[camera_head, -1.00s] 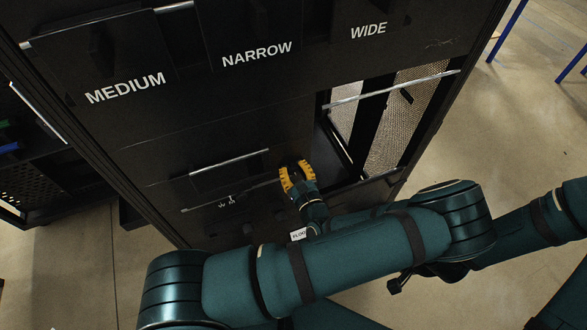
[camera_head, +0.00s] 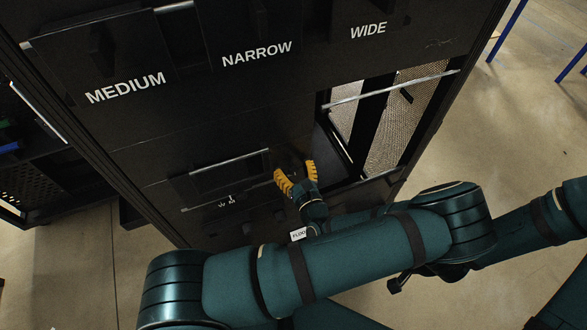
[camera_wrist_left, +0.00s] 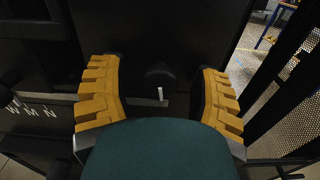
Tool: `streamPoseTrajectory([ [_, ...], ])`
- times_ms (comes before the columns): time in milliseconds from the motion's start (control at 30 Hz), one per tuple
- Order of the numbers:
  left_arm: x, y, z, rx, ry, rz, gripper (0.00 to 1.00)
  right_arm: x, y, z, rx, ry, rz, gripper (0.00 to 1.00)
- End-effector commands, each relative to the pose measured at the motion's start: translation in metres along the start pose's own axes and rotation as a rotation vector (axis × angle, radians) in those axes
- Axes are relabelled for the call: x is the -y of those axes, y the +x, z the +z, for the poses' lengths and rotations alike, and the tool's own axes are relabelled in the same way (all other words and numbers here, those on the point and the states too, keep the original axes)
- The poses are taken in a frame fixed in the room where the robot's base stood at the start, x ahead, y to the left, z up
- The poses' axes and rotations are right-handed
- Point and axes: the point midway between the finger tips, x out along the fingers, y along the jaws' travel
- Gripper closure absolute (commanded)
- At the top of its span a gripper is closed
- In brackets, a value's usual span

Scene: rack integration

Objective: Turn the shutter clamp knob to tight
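My left gripper (camera_head: 296,176) is open in front of the dark rack panel, with its two yellow fingers spread apart. In the left wrist view, a dark round knob (camera_wrist_left: 160,77) with a white pointer mark sits between the open fingers (camera_wrist_left: 160,98), apart from both. The mark points roughly down in that view. I take this for the shutter clamp knob, but no readable label shows beside it. In the head view the knob is too dark to make out clearly. My right gripper is not in view.
Panels marked MEDIUM (camera_head: 126,88), NARROW (camera_head: 257,54) and WIDE (camera_head: 368,30) are above. A slot with a metal bar (camera_head: 230,162) is left of the gripper. A small W M N scale (camera_wrist_left: 30,110) shows at left. An open bay with mesh (camera_head: 395,120) lies right.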

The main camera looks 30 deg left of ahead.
Motion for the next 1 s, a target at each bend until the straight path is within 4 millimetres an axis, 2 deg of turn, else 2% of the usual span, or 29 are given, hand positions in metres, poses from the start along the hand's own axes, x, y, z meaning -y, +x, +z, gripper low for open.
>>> streamPoseTrajectory([
  [267,0.0,0.0,0.0,0.001,-0.001,0.0,0.37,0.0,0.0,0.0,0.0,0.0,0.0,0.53],
  [433,0.0,-0.012,0.0,0.0,-0.002,-0.001,0.37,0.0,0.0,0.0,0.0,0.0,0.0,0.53],
  [800,0.001,-0.085,0.0,-0.001,-0.002,-0.003,0.37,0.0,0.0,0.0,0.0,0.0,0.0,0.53],
  [1000,0.0,-0.111,0.0,0.0,-0.001,-0.001,0.37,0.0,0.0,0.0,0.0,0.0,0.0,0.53],
])
